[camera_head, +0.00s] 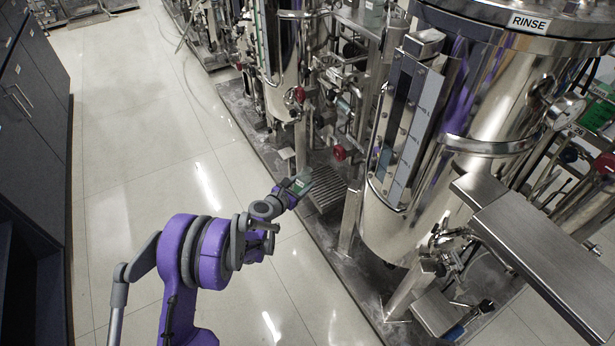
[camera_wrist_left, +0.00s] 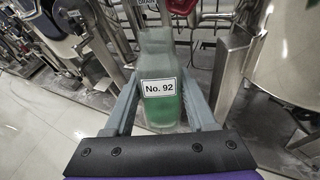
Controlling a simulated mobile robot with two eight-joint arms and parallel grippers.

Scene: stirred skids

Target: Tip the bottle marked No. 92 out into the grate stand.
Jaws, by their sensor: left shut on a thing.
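The bottle marked No. 92 (camera_wrist_left: 160,62) is translucent with green contents in its lower part and a white label on its front. In the wrist view it stands between the two grey fingers of my left gripper (camera_wrist_left: 163,85), which is shut on it. In the head view the bottle (camera_head: 301,181) shows as a small green shape at the end of my left gripper (camera_head: 291,190), appearing slightly tilted. The grate stand (camera_head: 327,191), with a dark slatted top, is just beyond the bottle to the right. My right gripper is not in view.
A large steel tank labelled RINSE (camera_head: 490,110) stands right of the grate stand. A red knob (camera_head: 339,152), pipes and valves crowd behind. Dark cabinets (camera_head: 30,110) line the left. The pale tiled floor (camera_head: 130,130) between is clear.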

